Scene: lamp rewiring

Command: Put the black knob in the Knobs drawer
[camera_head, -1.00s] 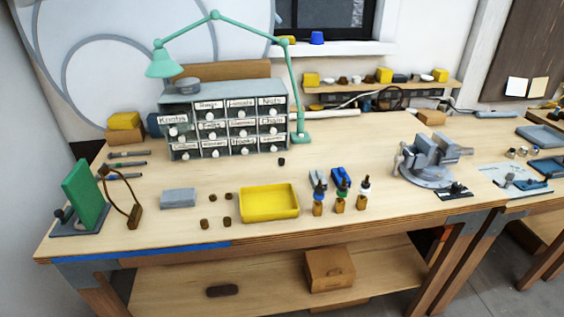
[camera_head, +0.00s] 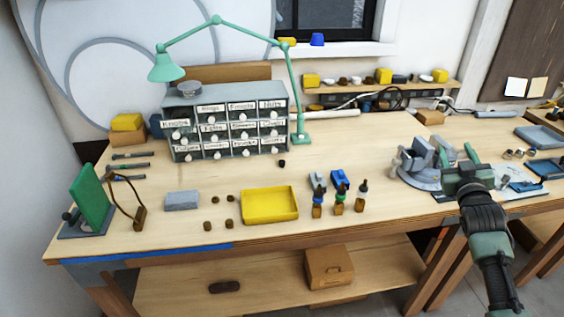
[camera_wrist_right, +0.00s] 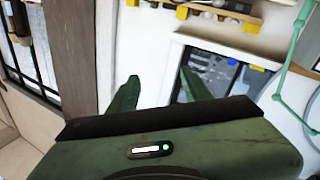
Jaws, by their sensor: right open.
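A small black knob (camera_head: 282,163) stands on the bench just in front of the grey drawer cabinet's right end. The Knobs drawer (camera_head: 177,131) is at the upper left of the cabinet. Its label sits lower and further forward than its neighbours, so it appears pulled out. My right gripper (camera_head: 459,151) is raised at the right, in front of the vise and well away from the knob. Its green fingers are apart and empty, also in the right wrist view (camera_wrist_right: 155,92). My left gripper is not in view.
The green lamp (camera_head: 298,95) arches over the cabinet (camera_head: 225,152). A yellow tray (camera_head: 270,218), small bottles (camera_head: 338,200) and several small brown pieces (camera_head: 212,226) stand in front. The vise (camera_head: 418,158) is at the right. The bench between knob and vise is mostly clear.

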